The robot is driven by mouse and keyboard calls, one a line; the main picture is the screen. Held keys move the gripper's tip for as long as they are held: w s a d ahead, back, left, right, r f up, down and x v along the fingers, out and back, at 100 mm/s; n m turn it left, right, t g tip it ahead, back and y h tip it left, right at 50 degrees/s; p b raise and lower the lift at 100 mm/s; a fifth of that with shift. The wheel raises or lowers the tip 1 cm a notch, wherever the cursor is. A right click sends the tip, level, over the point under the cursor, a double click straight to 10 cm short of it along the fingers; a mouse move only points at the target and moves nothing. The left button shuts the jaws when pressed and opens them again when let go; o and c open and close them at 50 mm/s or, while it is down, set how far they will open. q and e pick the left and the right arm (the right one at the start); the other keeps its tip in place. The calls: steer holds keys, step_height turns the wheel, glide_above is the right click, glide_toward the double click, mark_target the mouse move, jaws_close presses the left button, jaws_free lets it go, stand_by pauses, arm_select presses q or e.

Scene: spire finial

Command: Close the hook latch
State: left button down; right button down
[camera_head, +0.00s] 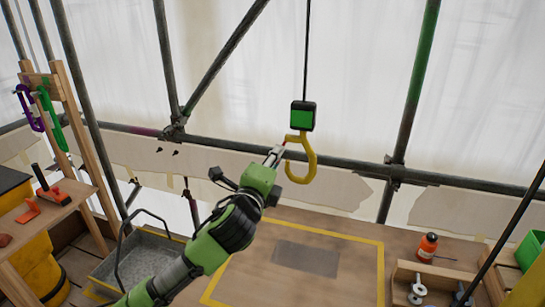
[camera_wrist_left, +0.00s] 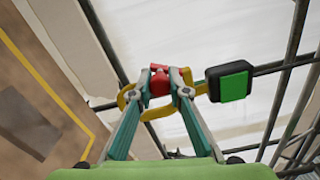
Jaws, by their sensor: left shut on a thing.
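A yellow hook (camera_head: 313,162) hangs in the middle of the head view under a black block with a green face (camera_head: 303,116), on a thin cable. My left gripper (camera_head: 279,150) reaches up to the left side of the hook. In the left wrist view the fingertips (camera_wrist_left: 162,91) are shut on the red latch (camera_wrist_left: 159,82), with the yellow hook (camera_wrist_left: 131,97) around and behind them. The block (camera_wrist_left: 231,82) shows to the right there. The fingers partly hide the latch, and I cannot tell whether it meets the hook's tip. My right gripper is not in view.
Scaffold poles (camera_head: 340,162) cross behind the hook. Below lies a wooden floor with a yellow-outlined area (camera_head: 345,240). A grey tray (camera_head: 135,255) stands at left, near a shelf with tools (camera_head: 60,195).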

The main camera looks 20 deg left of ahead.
arm_select(q)
steer(key=n, duration=0.2)
steer(key=d+n, duration=0.1)
steer(key=n, duration=0.2)
steer(key=shift+d+f+n, duration=0.25)
steer(key=shift+d+n, duration=0.05)
steer(key=shift+d, duration=0.1)
stand_by(0.3)
steer(key=c, duration=1.9)
jaws_free()
steer(key=shift+s, duration=0.15)
steer(key=s, duration=1.2)
steer(key=shift+a, duration=0.15)
steer(key=shift+w, duration=0.1)
